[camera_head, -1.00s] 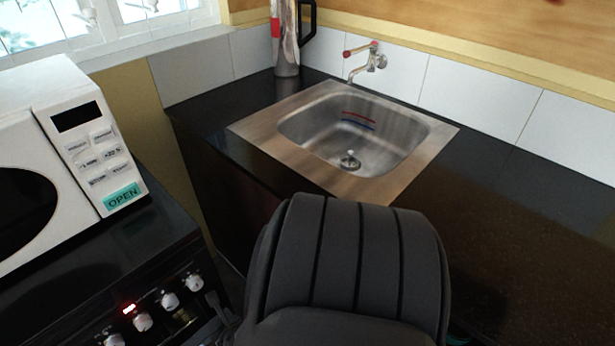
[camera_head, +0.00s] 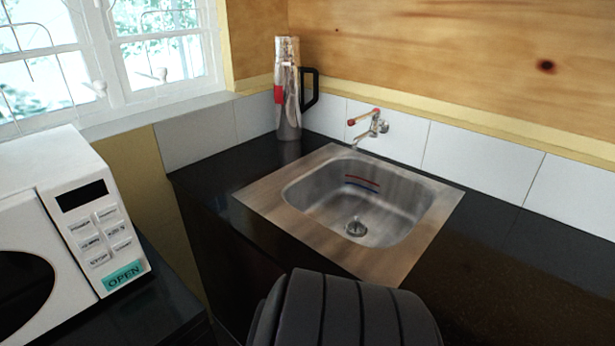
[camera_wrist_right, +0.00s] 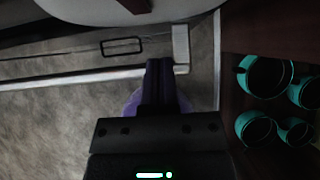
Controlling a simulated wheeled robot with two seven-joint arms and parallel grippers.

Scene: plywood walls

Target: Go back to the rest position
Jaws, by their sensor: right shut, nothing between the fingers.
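My right gripper (camera_wrist_right: 160,66) shows in the right wrist view with its two dark fingers together and nothing between them. It points over a grey-brown floor (camera_wrist_right: 60,125). A purple rounded thing (camera_wrist_right: 132,104) shows partly behind the fingers; I cannot tell what it is. My left gripper is in neither view. A dark ribbed part of my own body fills the bottom middle of the head view.
A steel sink (camera_head: 410,240) with a tap (camera_head: 372,127) sits in a black counter (camera_head: 235,165). A white microwave (camera_head: 100,180) is at left. Several teal cups (camera_wrist_right: 262,80) sit at the right wrist view's right side.

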